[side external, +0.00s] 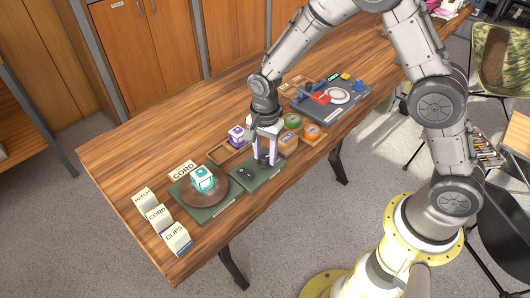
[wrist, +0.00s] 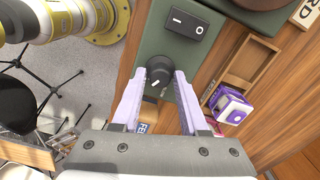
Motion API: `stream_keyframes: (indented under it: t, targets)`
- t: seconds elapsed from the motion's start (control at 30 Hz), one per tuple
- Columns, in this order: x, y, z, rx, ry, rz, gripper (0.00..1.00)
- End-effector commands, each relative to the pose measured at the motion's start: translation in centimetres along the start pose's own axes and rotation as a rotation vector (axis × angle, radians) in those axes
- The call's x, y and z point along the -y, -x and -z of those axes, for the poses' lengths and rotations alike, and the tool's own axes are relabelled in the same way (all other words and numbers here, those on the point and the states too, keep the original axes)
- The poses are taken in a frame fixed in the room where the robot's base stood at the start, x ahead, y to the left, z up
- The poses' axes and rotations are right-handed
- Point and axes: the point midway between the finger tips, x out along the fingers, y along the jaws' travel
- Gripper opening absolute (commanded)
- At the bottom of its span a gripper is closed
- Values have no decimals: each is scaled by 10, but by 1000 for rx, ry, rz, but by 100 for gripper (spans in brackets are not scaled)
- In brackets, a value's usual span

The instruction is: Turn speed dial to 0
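The speed dial (wrist: 159,73) is a round dark knob with a small white pointer mark, on a dark green control panel (wrist: 150,45). In the side view the panel (side external: 262,181) is on the table's near side, and my fingers hide most of the dial. My gripper (wrist: 162,76) points down over the panel, its two pale lilac fingers apart with the dial between their tips. I cannot tell if the tips touch it. My gripper also shows in the side view (side external: 266,160). A black rocker switch (wrist: 185,23) marked I and O is beside the dial.
A round brown turntable (side external: 221,197) carries a teal-and-white cube (side external: 202,178) beside the panel. Orange and green round-topped items (side external: 292,121) stand close to my gripper. Labelled cards (side external: 176,238) stand at the table's left end.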

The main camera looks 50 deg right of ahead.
Motion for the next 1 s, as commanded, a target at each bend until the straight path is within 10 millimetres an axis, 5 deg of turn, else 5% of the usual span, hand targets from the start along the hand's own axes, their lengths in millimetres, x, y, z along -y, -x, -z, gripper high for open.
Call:
stream_keyframes:
  t: [0.23, 0.67, 1.0]
  targets:
    - [0, 0, 0, 0, 0, 0, 0]
    - [0, 0, 0, 0, 46, -1, 0]
    - [0, 1, 0, 0, 280, 1, 0]
